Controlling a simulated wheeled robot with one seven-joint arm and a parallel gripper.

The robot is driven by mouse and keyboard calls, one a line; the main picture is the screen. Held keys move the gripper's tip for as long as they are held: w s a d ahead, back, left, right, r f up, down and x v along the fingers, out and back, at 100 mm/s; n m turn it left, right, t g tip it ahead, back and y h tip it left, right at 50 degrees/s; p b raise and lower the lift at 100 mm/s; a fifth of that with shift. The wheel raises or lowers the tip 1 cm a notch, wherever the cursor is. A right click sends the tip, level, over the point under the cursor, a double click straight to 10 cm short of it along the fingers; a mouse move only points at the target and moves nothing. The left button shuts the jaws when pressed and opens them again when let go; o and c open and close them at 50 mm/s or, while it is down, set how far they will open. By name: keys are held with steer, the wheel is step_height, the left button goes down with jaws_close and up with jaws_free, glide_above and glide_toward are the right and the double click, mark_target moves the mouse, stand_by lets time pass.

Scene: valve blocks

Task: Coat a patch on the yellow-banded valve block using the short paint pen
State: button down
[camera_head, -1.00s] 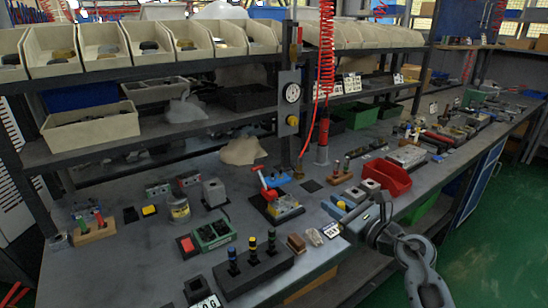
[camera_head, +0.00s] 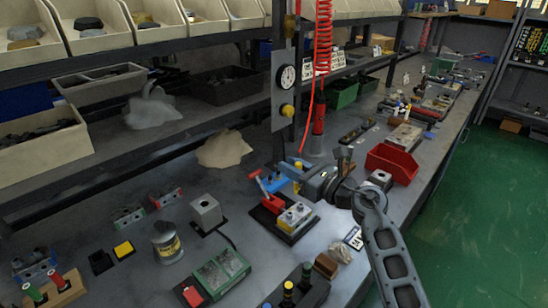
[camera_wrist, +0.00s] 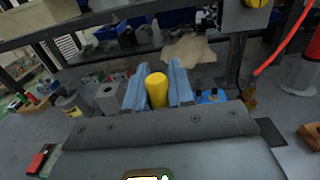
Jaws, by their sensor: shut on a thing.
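My gripper (camera_head: 292,177) is shut on a yellow cylinder (camera_wrist: 157,90), which seems to be the paint pen. It stands between the blue fingers in the wrist view; its lower part and tip are hidden. A pale valve block with yellowish parts (camera_head: 296,216) sits in a black-based fixture with a red lever (camera_head: 264,190). It appears to be the yellow-banded one, though the band is not clear. My gripper is above and behind this block in the head view, apart from it as far as I can tell. The fixture is not clearly visible in the wrist view.
Other valve blocks (camera_head: 130,215) stand at the left. A grey cube (camera_head: 206,212), a jar (camera_head: 166,243) and a green box (camera_head: 222,272) are left of the fixture. A blue device (camera_head: 272,183) is behind it. A red bin (camera_head: 392,164) is at the right.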

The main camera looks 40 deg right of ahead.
steer(key=shift+w+f+b, duration=0.2)
steer(key=shift+f+b, duration=2.75)
steer(key=shift+f, duration=0.4)
steer(key=shift+f+b, duration=0.3)
steer(key=shift+f, duration=0.1)
steer(key=shift+w+r, duration=0.1)
steer(key=shift+w, duration=0.3)
steer(key=shift+s, duration=0.8)
steer(key=shift+w+p, duration=0.3)
steer(key=shift+w, duration=0.5)
steer(key=shift+s, duration=0.8)
steer(key=shift+w, duration=0.4)
